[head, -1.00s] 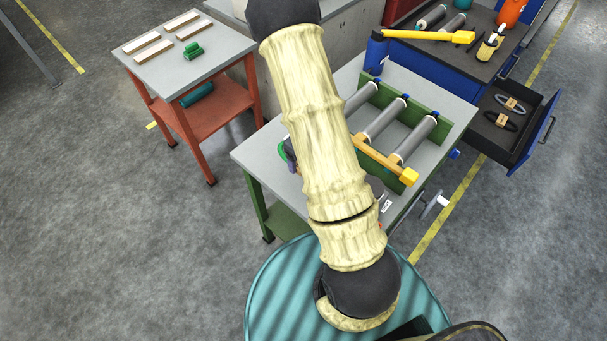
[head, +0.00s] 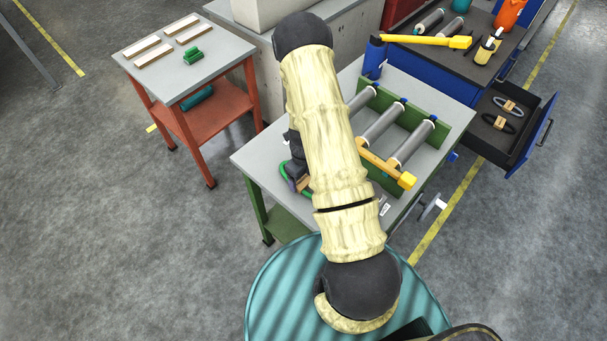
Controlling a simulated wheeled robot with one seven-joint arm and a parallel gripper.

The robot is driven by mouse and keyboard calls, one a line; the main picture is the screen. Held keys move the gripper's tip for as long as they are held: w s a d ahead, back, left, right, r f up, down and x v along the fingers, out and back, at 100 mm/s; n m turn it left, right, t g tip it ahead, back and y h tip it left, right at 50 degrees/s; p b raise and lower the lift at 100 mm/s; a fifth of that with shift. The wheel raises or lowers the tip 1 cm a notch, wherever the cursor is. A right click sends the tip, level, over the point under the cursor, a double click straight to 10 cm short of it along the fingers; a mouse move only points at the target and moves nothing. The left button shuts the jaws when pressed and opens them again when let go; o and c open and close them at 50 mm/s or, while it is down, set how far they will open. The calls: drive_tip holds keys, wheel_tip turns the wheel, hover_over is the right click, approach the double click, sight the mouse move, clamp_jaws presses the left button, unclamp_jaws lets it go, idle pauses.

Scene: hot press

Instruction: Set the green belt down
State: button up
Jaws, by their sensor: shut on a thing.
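The green belt (head: 284,174) shows as a thin green loop at the left side of the grey-topped table (head: 262,152), partly hidden behind my arm. My gripper (head: 300,182) is low over that side of the table, just left of my forearm, and is shut on the belt. My arm hides part of the gripper and the fingertips are small and hard to make out. I cannot tell whether the belt touches the tabletop.
A green frame with several grey rollers (head: 382,122) and a yellow-ended bar (head: 406,181) fills the table's right. An open drawer (head: 510,125) holds two belts. A red-legged table (head: 150,62) carries pale bars and a green item (head: 193,56). Floor at left is clear.

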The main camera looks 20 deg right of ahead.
sight(303, 178)
drive_tip(key=shift+f, duration=0.15)
drive_tip(key=o, duration=1)
wheel_tip(303, 178, up, 12)
drive_tip(key=shift+s+r+b, duration=0.1)
drive_tip(key=shift+r+b, duration=0.05)
drive_tip(key=shift+b, duration=0.7)
drive_tip(key=shift+a, duration=0.1)
